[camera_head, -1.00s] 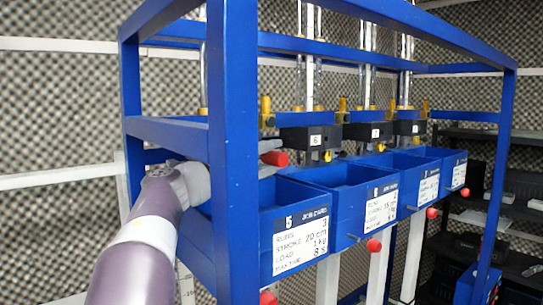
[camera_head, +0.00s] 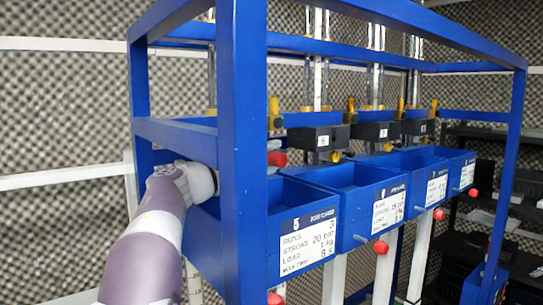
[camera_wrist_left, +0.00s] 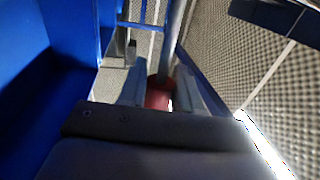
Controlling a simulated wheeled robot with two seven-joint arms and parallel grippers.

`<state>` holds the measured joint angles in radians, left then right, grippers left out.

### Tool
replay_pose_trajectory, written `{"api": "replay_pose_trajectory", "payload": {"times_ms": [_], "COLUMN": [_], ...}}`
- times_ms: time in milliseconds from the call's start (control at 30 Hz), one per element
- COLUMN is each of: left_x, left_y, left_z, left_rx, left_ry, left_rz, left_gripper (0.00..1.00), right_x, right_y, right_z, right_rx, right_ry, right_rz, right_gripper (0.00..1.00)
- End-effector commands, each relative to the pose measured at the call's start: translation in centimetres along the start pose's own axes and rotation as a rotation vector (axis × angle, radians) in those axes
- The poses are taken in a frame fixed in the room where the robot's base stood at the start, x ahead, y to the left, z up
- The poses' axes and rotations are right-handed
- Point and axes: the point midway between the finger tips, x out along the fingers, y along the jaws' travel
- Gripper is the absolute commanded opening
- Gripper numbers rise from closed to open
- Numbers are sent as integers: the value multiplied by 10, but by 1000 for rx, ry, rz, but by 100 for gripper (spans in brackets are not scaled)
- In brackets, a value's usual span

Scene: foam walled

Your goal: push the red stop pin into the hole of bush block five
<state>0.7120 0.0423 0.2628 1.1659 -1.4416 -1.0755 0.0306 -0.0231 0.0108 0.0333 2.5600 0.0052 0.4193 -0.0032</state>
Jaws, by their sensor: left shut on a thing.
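My left arm reaches in from the left, and its gripper passes behind the blue corner post. In the head view the red stop pin (camera_head: 277,158) shows just right of that post, with a sliver of grey fingertip (camera_head: 274,146) beside it. In the left wrist view the red pin (camera_wrist_left: 159,93) sits between the two grey fingers of my left gripper (camera_wrist_left: 160,98), which is shut on it. Bush block five and its hole are not visible in the head view; the post may hide them. My right gripper is not in view.
Black numbered blocks (camera_head: 318,140) hang on rods at the rear. A row of blue bins (camera_head: 300,207) with white cards, the nearest marked 5, lines the front, with red knobs (camera_head: 380,247) below. The blue post (camera_head: 242,150) stands close to my left wrist.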

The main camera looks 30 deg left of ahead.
Motion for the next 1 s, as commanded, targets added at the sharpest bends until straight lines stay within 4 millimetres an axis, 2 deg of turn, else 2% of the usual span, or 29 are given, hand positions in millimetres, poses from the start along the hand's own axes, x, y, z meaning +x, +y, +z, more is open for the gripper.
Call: {"api": "replay_pose_trajectory", "payload": {"times_ms": [433,1000], "left_x": [0,0], "left_y": [-1,0], "left_z": [12,26], "left_rx": [0,-1], "left_ry": [-1,0], "left_rz": [-1,-1], "left_gripper": [1,1], "right_x": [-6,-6], "right_y": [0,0], "right_z": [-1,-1], "right_rx": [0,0], "right_ry": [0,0], "right_rz": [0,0], "right_gripper": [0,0]}}
